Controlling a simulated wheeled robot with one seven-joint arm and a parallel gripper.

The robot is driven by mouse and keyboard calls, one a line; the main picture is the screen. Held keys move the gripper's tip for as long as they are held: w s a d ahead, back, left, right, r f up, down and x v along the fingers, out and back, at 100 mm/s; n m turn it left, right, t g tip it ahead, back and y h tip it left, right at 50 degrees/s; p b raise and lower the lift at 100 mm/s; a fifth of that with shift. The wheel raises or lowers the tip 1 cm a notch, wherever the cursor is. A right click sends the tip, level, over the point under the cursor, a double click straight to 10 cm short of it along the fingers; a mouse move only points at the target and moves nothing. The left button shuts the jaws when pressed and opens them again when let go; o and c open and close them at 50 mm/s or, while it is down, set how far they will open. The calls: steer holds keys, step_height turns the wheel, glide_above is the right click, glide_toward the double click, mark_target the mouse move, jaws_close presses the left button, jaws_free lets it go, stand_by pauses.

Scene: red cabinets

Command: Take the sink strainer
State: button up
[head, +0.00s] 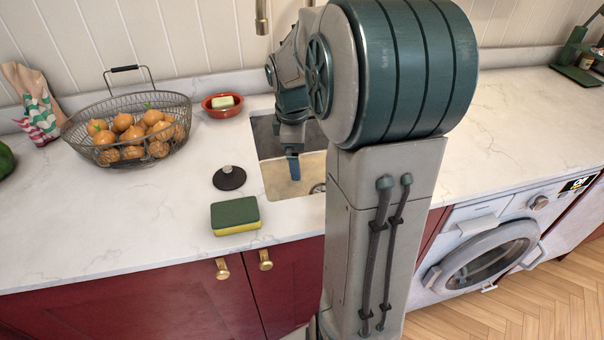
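A flat black disc with a small metal knob (229,178), which looks like the sink strainer, lies on the white counter (130,225) just left of the sink. My gripper (294,168) hangs down over the sink basin (292,187), to the right of the disc and apart from it. One blue finger shows; its opening is seen edge-on, and I see nothing held in it. My own arm hides the right part of the sink. A round metal drain part (318,188) shows partly at the basin's bottom, beside my arm.
A yellow-green sponge (235,216) lies in front of the disc. A red dish with soap (222,106) stands behind it. A faucet (262,18) is behind the sink. The counter's front left is clear.

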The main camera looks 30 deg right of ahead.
steer(key=w+d+f+n+y+b, duration=0.1)
steer(key=w+d+f+n, duration=0.2)
steer(key=d+f, duration=0.25)
steer(key=w+d+f+n+b, duration=0.2)
steer(key=d+f+n, duration=0.15)
steer(key=d, duration=0.25)
steer(key=shift+g, duration=0.3)
step_height(320, 180, down, 9)
steer(key=shift+w+a+r, duration=0.15)
steer(key=shift+r, duration=0.05)
steer(key=shift+s+f+b, duration=0.2)
steer(key=shift+f+b, duration=0.25)
steer(key=shift+f, duration=2.3)
steer(key=shift+c, duration=0.3)
steer(key=c, duration=1)
